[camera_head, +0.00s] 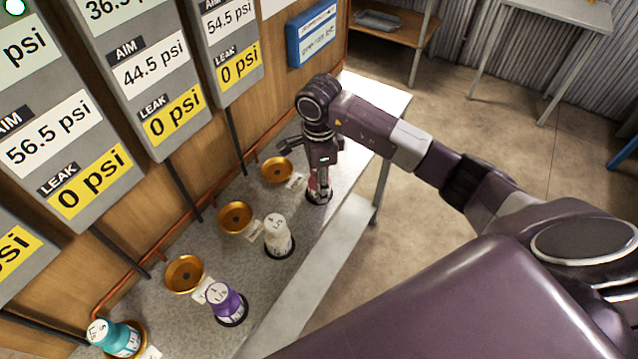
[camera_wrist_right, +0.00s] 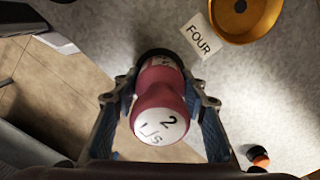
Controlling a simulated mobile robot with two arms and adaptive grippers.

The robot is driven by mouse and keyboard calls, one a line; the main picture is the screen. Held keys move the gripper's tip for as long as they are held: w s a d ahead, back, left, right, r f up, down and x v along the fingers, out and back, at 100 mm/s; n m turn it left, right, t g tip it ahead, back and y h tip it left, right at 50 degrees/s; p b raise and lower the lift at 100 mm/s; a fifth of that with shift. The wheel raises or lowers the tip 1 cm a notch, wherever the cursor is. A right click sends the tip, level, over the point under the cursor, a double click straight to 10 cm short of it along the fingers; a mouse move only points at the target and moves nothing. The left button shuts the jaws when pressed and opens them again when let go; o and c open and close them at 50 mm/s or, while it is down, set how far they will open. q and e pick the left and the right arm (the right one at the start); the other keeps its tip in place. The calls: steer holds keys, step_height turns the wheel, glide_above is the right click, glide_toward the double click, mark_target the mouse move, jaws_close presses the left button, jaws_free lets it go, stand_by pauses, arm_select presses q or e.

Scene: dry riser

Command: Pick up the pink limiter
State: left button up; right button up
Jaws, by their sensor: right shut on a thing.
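The pink limiter (camera_wrist_right: 160,100) stands between the fingers of my right gripper (camera_wrist_right: 160,106) in the right wrist view. Its white top reads "2 L/s". My right gripper is shut on it, one finger on each side. In the head view my right gripper (camera_head: 319,186) points down at the far end of the bench, and a little pink of the limiter (camera_head: 313,184) shows there; the rest is hidden. The limiter's foot is at a dark ring on the bench; I cannot tell whether it is lifted. My left gripper is not in view.
A white limiter (camera_head: 278,236), a purple limiter (camera_head: 228,303) and a teal limiter (camera_head: 115,338) stand along the bench (camera_head: 262,318). Brass cups (camera_head: 235,217) line the wall side, below pressure panels (camera_head: 150,70). A "FOUR" label (camera_wrist_right: 201,36) lies near the pink limiter.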

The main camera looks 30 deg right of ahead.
steer(key=shift+r, duration=0.1)
steer(key=shift+r, duration=0.5)
step_height(320, 180, up, 9)
steer(key=shift+w+b, duration=0.15)
steer(key=shift+b, duration=1)
step_height(320, 180, up, 10)
steer(key=shift+s, duration=0.2)
